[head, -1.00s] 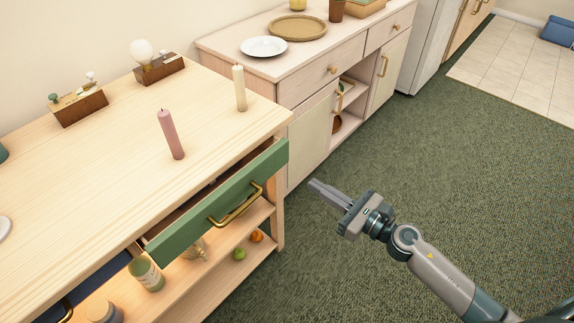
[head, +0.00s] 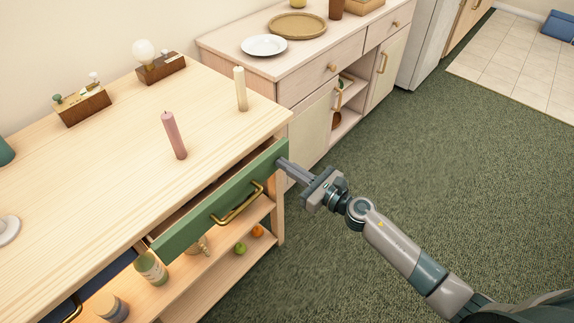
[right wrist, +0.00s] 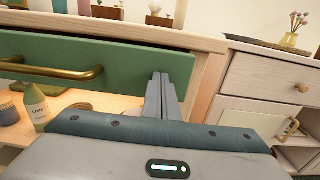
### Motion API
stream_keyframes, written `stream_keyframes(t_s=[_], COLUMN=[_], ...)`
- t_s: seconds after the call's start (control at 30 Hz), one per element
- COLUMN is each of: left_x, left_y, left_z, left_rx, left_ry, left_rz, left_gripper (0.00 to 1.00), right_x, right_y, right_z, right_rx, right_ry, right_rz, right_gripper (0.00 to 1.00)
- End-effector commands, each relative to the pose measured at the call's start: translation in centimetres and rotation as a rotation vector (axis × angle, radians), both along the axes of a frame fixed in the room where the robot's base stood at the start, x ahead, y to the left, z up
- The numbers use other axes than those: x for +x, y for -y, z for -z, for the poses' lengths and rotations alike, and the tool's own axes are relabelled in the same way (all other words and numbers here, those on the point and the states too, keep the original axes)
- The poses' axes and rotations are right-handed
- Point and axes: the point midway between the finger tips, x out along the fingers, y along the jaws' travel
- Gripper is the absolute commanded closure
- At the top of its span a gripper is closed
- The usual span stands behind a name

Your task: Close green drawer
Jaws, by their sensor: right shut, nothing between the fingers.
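The green drawer (head: 207,211) with a brass bar handle (head: 238,204) stands partly open from the wooden cabinet in the head view. A dark gap shows behind its front. My right gripper (head: 282,163) is shut and empty, with its fingertips at the right end of the drawer front. In the right wrist view the shut fingers (right wrist: 161,82) overlap the right end of the green front (right wrist: 125,64), right of the handle (right wrist: 50,71). They look to be touching it or very close. My left gripper is not in view.
A pink candle (head: 174,136) and a cream candle (head: 240,89) stand on the wooden top (head: 120,160). A bottle (head: 151,267) and fruit sit on shelves below. A pale sideboard (head: 310,90) stands beyond. Green carpet at right is clear.

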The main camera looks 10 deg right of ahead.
Motion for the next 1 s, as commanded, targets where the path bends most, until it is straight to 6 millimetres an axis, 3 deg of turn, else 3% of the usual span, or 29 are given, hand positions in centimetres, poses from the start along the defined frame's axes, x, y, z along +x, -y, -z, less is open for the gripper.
stream_keyframes(t_s=[0.3,0.7,1.0], left_x=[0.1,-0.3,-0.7], left_y=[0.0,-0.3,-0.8], left_z=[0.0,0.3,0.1], left_rx=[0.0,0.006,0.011], left_ry=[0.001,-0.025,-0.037], left_rz=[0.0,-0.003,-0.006], left_gripper=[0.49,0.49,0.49], right_x=[0.4,5.8,6.7], right_y=[-0.3,-4.2,-4.8], right_z=[0.0,0.0,-0.1], right_rx=[0.001,0.002,0.003], right_ry=[0.0,0.001,0.002], right_rz=[0.0,0.0,0.001], right_gripper=[1.0,1.0,1.0])
